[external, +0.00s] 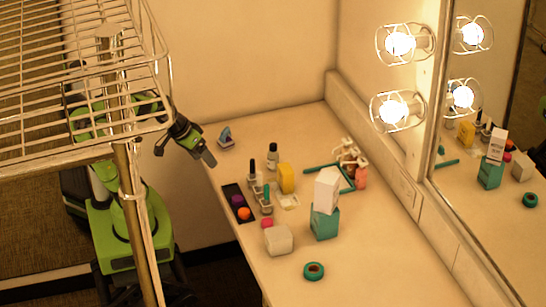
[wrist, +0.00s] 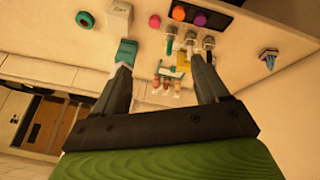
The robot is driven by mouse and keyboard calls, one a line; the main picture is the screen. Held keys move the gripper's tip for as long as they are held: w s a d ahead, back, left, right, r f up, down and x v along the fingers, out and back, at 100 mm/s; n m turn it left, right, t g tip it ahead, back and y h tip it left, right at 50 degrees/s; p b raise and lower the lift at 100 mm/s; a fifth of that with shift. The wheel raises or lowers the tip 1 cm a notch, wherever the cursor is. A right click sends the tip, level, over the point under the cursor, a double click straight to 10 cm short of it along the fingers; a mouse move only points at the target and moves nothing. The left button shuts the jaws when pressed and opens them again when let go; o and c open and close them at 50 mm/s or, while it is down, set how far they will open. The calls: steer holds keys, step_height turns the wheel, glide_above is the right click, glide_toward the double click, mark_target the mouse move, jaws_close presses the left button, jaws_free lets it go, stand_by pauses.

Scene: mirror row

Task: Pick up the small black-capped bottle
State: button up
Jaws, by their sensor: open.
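Two small pale bottles with black caps stand on the counter in the external view. One bottle (external: 272,158) is farther back, and the other bottle (external: 252,177) is nearer, beside a black tray. I cannot tell which one the task names. In the wrist view small bottles (wrist: 190,42) stand close together between my fingers' lines of sight, small and hard to tell apart. My gripper (external: 208,159) is at the counter's left edge, left of both bottles and apart from them. In the wrist view my gripper (wrist: 165,62) is open, with nothing between its fingers.
The black tray (external: 233,197) holds purple and orange round items. A teal-capped bottle (external: 266,202), yellow item (external: 287,178), white block (external: 278,239), teal box (external: 325,222) and teal ring (external: 314,271) crowd nearby. A wire rack (external: 75,70) stands left; a mirror (external: 490,220) borders the right.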

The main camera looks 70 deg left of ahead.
steer(key=w+a+f+n+h+b, duration=0.15)
steer(key=w+a+f+n, duration=0.25)
steer(key=w+f+n, duration=0.4)
steer(key=n+t+y+b, duration=0.3)
steer(key=n+t, duration=0.5)
steer(key=n, duration=1.5)
glide_toward(270, 157)
steer(key=shift+h, duration=0.75)
steer(key=b+x, duration=0.1)
steer(key=x, duration=0.2)
steer(key=a+b+x, duration=0.1)
steer(key=x, duration=0.3)
steer(key=a+b+x, duration=0.1)
steer(key=b+x, duration=0.1)
steer(key=x, duration=0.1)
steer(key=shift+w+a+f, duration=0.1)
steer(key=shift+w+f, duration=0.05)
steer(key=shift+f, duration=0.3)
steer(key=shift+r, duration=0.1)
steer(key=c, duration=1.2)
